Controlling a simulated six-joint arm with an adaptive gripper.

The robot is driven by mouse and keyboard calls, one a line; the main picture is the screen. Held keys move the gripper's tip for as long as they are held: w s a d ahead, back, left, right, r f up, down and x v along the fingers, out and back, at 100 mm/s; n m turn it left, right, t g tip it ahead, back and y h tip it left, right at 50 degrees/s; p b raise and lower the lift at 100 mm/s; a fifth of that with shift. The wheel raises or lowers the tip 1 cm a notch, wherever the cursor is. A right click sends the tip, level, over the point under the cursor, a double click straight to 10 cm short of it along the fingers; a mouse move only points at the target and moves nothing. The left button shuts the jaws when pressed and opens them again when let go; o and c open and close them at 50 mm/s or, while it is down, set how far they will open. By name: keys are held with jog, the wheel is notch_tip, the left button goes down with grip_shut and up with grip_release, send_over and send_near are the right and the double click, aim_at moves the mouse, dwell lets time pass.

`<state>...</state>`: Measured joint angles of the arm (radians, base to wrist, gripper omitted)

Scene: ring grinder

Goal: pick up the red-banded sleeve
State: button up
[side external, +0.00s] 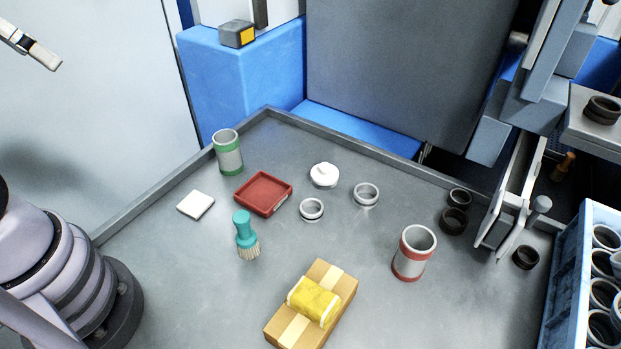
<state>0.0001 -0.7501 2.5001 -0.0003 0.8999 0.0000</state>
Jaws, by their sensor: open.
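The red-banded sleeve (414,253) stands upright on the grey table, right of the middle in the side view. It is a light grey open-topped cylinder with a red band around its foot, and nothing touches it. A similar sleeve with green bands (228,152) stands at the back left of the table.
A cardboard box with a yellow bundle (315,300) lies left of the sleeve. Dark rings (454,221) and a machine fixture (512,195) stand to its right. A blue crate (566,285) holds rings. A teal brush (245,233), red tray (263,210) and pale rings (366,194) lie further left.

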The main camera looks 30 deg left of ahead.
dwell(0.3)
jog(key=w+d+f+n+g+h, duration=0.25)
jog(key=w+d+g+h, duration=0.2)
jog(key=d, duration=0.35)
jog(key=w+d+f+n+g+h, duration=0.25)
jog(key=w+d+f+h, duration=0.2)
jog(key=d, duration=0.35)
jog(key=w+d+f+n+g+h, duration=0.25)
jog(key=w+d+g+h, duration=0.2)
jog(key=d, duration=0.35)
jog(key=w+d+f+n+t+h, duration=0.4)
jog(key=w+d+f+n, duration=0.25)
jog(key=f, duration=0.35)
jog(key=n+t, duration=0.7)
send_near(418, 247)
jog(key=s+a+r, duration=0.1)
jog(key=s+r, duration=0.1)
jog(key=s+a+r, duration=0.1)
jog(key=a+r, duration=0.1)
jog(key=shift+s+a, duration=0.2)
jog(key=shift+s, duration=0.2)
jog(key=shift+d+f, duration=0.15)
jog(key=shift+f, duration=0.05)
jog(key=x, duration=1.3)
jog(key=shift+w+d+f, duration=0.15)
jog(key=shift+w+d, duration=0.05)
jog(key=shift+w, duration=0.05)
